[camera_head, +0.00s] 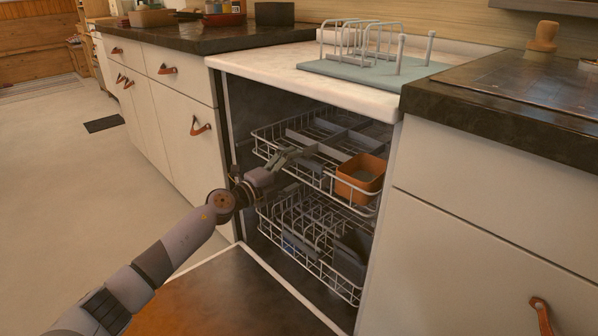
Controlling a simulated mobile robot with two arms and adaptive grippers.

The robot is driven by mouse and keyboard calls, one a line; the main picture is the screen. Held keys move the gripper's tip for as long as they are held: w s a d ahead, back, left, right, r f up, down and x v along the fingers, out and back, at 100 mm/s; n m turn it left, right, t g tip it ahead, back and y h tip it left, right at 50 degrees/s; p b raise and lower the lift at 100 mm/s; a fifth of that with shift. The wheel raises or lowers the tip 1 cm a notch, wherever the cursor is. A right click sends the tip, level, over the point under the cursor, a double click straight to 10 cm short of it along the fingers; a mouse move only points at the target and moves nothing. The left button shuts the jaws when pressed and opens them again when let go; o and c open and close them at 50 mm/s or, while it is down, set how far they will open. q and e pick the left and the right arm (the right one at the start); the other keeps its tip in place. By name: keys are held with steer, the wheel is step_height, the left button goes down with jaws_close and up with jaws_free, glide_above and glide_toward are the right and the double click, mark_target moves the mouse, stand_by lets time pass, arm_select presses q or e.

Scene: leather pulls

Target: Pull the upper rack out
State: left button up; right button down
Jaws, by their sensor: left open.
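The upper rack (327,186) is a white wire basket inside the open dishwasher, with grey dividers and an orange square bowl (361,176) at its right end. The lower rack (306,256) sits beneath it, with a dark grey item at its right. My left arm reaches in from the lower left. My left gripper (290,156) is open at the front left part of the upper rack, its fingers over or close to the front wires. I cannot tell whether it touches them. My right gripper is out of view.
The dishwasher door (225,298) lies folded down in front. A drying rack on a blue-grey mat (375,72) stands on the white top above. White cabinets with leather pulls (200,127) flank both sides. Open floor (60,200) lies to the left.

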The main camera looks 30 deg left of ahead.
arm_select(q)
steer(key=shift+x, duration=1.15)
steer(key=shift+c, duration=0.2)
